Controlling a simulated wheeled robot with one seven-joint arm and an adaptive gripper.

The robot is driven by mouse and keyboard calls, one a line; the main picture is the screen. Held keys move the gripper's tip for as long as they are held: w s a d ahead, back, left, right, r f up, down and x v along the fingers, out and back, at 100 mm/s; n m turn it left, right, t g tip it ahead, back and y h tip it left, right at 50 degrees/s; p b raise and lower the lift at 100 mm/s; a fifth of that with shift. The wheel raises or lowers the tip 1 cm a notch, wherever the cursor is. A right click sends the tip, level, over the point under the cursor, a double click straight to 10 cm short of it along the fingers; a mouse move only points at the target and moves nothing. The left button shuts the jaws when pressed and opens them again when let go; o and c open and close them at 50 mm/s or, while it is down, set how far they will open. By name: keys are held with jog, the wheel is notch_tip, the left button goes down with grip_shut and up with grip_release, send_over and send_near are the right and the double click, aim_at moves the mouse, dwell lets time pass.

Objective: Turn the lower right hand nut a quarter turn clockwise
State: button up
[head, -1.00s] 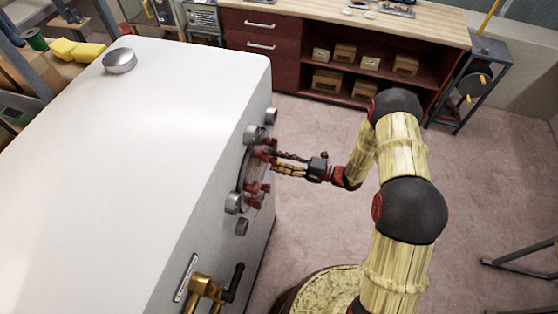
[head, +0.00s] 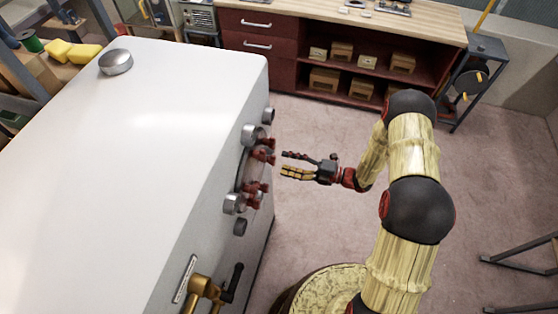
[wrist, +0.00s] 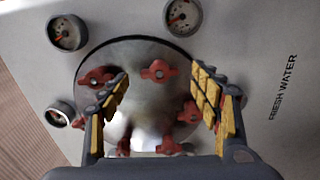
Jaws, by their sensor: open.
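Several red wing nuts ring a round metal cover plate (wrist: 145,49) on the white tank. In the wrist view one nut (wrist: 158,70) shows between my fingertips, near the plate's upper edge. Another nut (wrist: 97,77) is by my left finger, and one (wrist: 190,112) is partly behind my right finger. I cannot tell for sure which nut is the lower right one, as the view looks turned. My gripper (head: 285,163) is open and empty. The head view shows a gap between its fingertips and the red nuts (head: 263,154).
Gauges (wrist: 182,15) stick out around the plate. The white tank (head: 150,140) has a brass valve (head: 203,288) with a black handle. A workbench (head: 340,60) stands at the back. The floor (head: 310,125) around my gripper is clear.

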jog(key=v, duration=0.7)
jog(key=shift+d, duration=0.35)
jog(key=s+a+f+n+g+h, duration=0.1)
jog(key=s+a+f+n+g, duration=0.15)
jog(key=s+n+g, duration=0.45)
jog(key=s+d+r+n+g+h+b, duration=0.25)
jog(key=s+r+n+h, duration=0.2)
jog(key=s+n, duration=0.75)
jog(key=s+d+r+n+t+h+b, duration=0.1)
jog(key=d+r+n+h+b, duration=0.1)
jog(key=d+r+n+h, duration=0.5)
jog(key=s+r+n+t+h+b, duration=0.1)
jog(key=r+n+t+h+b, duration=0.3)
jog(key=n, duration=0.7)
notch_tip(320, 180, up, 12)
jog(key=s+a+n+t+b, duration=0.2)
jog(key=n+t, duration=0.1)
jog(key=t, duration=0.1)
jog(key=shift+s+a+n, duration=0.3)
jog(key=shift+s+n, duration=0.1)
